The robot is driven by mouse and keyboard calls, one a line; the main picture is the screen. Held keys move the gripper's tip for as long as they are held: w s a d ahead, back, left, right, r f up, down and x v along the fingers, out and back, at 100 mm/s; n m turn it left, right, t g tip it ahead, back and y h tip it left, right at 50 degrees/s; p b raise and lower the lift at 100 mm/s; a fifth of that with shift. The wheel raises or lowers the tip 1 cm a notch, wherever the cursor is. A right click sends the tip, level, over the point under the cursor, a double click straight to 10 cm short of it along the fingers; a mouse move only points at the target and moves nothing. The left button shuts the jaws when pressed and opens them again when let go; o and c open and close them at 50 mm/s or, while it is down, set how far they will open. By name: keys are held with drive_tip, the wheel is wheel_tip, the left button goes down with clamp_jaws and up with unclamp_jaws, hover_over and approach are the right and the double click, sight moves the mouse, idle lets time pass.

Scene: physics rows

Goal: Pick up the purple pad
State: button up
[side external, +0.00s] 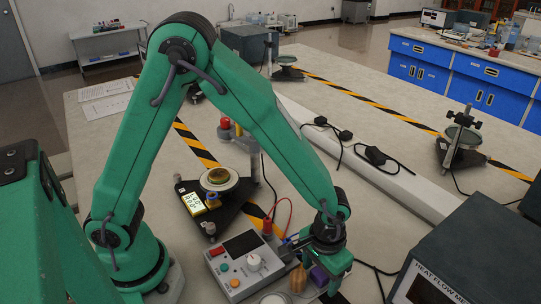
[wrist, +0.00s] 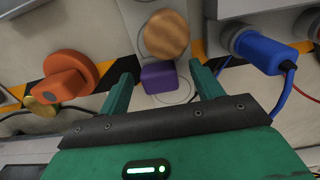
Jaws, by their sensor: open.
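The purple pad (wrist: 159,78) is a small block on the pale surface, seen in the wrist view between and just beyond my open fingertips. My gripper (wrist: 164,82) is open and empty, with a green finger on each side of the pad and apart from it. In the side external view the purple pad (side external: 319,275) shows beside and partly behind my gripper (side external: 335,283). Its lower part is hidden by the gripper there.
A round wooden piece (wrist: 166,35) stands right behind the pad. An orange knob (wrist: 68,76) is to the left and a blue plug (wrist: 258,48) with a cable to the right. A grey control box (side external: 240,263) and a heat flow meter (side external: 440,262) flank my gripper.

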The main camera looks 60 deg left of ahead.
sight(320, 273)
idle(0.3)
drive_tip(key=c, duration=1.1)
drive_tip(key=shift+o, duration=0.2)
drive_tip(key=shift+r, duration=0.15)
drive_tip(key=shift+r, duration=4.9)
